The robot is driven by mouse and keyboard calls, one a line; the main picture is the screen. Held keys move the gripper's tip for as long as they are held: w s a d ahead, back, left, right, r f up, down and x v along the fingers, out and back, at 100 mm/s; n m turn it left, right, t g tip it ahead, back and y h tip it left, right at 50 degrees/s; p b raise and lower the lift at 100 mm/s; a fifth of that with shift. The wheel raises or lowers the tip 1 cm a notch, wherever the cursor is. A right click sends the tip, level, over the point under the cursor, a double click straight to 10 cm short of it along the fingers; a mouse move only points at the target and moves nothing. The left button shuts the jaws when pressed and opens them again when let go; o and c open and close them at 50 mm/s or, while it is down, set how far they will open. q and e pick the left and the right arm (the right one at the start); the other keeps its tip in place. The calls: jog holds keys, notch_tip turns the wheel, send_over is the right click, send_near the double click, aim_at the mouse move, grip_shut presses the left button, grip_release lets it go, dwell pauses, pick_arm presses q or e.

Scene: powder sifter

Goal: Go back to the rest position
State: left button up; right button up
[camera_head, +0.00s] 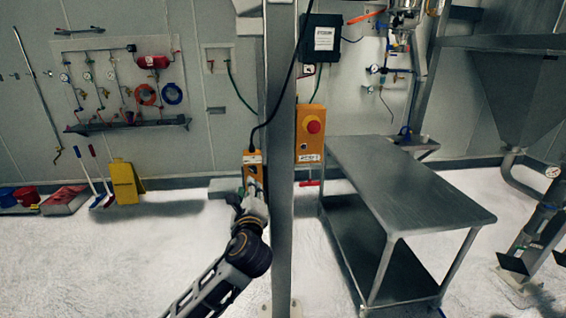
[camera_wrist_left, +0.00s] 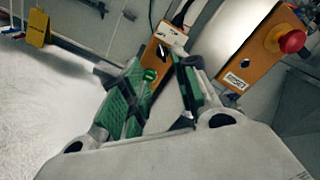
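My left gripper (camera_head: 254,190) is in front of an orange control box (camera_head: 252,160) that hangs on a black cable, left of the grey post. In the left wrist view the two fingers with green pads (camera_wrist_left: 168,80) stand apart, with a gap between them. The orange control box (camera_wrist_left: 165,45), with a white label and a green button, shows beyond and between the fingertips. I cannot tell whether a finger touches it. My right gripper is in neither view.
The grey post (camera_head: 283,150) stands close to my left arm. A second orange box with a red emergency button (camera_head: 314,127) is fixed right of it. A two-level metal table (camera_head: 410,190) stands at right. A yellow floor sign (camera_head: 125,182) stands by the wall.

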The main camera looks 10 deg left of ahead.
pick_arm(q)
jog(key=w+a+f+n+g+h, duration=0.1)
jog(key=w+f+n+g, duration=0.1)
jog(key=f, duration=1.2)
jog(key=w+a+f+n+g+h, duration=0.1)
jog(key=w+f+g, duration=0.15)
jog(key=f, duration=1.05)
jog(key=s+a+f+n+g, duration=0.1)
jog(key=s+f+n, duration=0.15)
jog(key=f, duration=0.55)
jog(key=s+a+f+n+g+h, duration=0.15)
jog(key=s+f, duration=0.25)
jog(key=f, duration=0.5)
jog(key=s+a+f+n+g, duration=0.1)
jog(key=s+f+g, duration=0.15)
jog(key=f, duration=0.55)
jog(key=s+a+f+n+g, duration=0.2)
jog(key=s+f+n+g, duration=0.3)
jog(key=s+f, duration=1.7)
jog(key=s+f+n+g, duration=0.1)
jog(key=s+f+n, duration=0.3)
jog(key=s, duration=1)
jog(key=s+f+n+g+h, duration=0.1)
jog(key=s+f+n, duration=0.3)
jog(key=s, duration=1)
jog(key=shift+f, duration=0.65)
jog(key=shift+d+h, duration=0.15)
jog(key=shift+h, duration=0.1)
